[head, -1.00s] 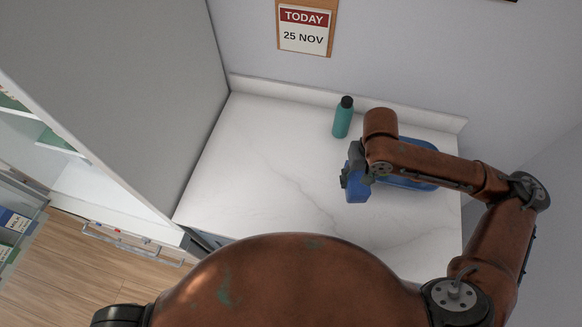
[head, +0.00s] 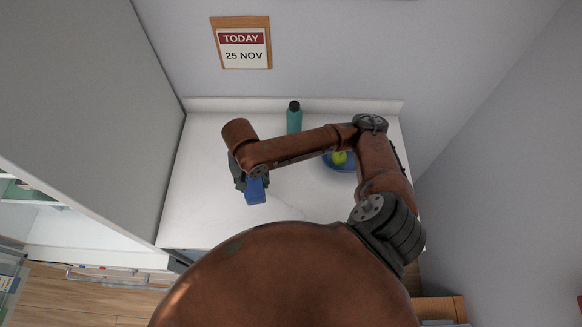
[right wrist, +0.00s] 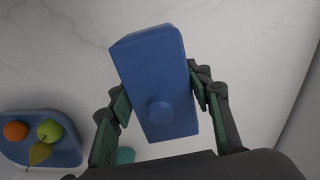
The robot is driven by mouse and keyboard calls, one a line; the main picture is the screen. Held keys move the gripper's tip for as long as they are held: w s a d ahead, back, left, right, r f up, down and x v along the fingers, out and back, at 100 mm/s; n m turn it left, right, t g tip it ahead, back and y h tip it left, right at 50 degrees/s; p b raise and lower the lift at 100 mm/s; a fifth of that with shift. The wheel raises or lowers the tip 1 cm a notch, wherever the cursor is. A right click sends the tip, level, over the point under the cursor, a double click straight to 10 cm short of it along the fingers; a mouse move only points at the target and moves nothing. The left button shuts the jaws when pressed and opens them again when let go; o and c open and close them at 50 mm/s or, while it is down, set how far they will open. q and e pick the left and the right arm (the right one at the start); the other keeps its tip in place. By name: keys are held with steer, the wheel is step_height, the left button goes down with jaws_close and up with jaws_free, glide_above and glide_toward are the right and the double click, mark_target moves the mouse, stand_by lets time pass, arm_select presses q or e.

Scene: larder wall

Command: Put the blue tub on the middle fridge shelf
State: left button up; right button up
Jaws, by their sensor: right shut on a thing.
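The blue tub (head: 256,191) is in my right gripper (head: 243,178), over the left part of the white counter in the head view. In the right wrist view the tub (right wrist: 155,75) is a blue block with a round knob, and the fingers of my right gripper (right wrist: 160,98) close on its two sides. The fridge (head: 40,215) shows only in part at the lower left, with a pale interior and a bit of shelf. Its middle shelf cannot be made out. My left gripper is out of view.
A teal bottle (head: 294,119) stands at the back of the counter (head: 200,150). A blue fruit tray (head: 335,163) lies to the right, partly behind my arm; it holds fruit, including a green apple (right wrist: 50,130). A tall grey panel (head: 95,100) rises between counter and fridge.

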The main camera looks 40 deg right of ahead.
steer(key=shift+s+a+r+m+p, duration=0.35)
steer(key=shift+s+r+m+p, duration=0.25)
steer(key=shift+m+p, duration=0.45)
steer(key=shift+w+d+f, duration=0.1)
steer(key=shift+d+f, duration=0.25)
steer(key=shift+d, duration=0.25)
steer(key=shift+w+d+f, duration=0.1)
steer(key=shift+d+f, duration=0.2)
steer(key=shift+d, duration=0.25)
steer(key=w+d+f, duration=0.1)
steer(key=d+f, duration=0.2)
steer(key=d, duration=0.3)
glide_toward(283, 181)
steer(key=shift+a+f, duration=0.5)
steer(key=shift+d+f, duration=0.55)
steer(key=shift+f, duration=0.15)
step_height(283, 181, down, 3)
steer(key=shift+w+d+f+p, duration=0.1)
steer(key=shift+p, duration=0.35)
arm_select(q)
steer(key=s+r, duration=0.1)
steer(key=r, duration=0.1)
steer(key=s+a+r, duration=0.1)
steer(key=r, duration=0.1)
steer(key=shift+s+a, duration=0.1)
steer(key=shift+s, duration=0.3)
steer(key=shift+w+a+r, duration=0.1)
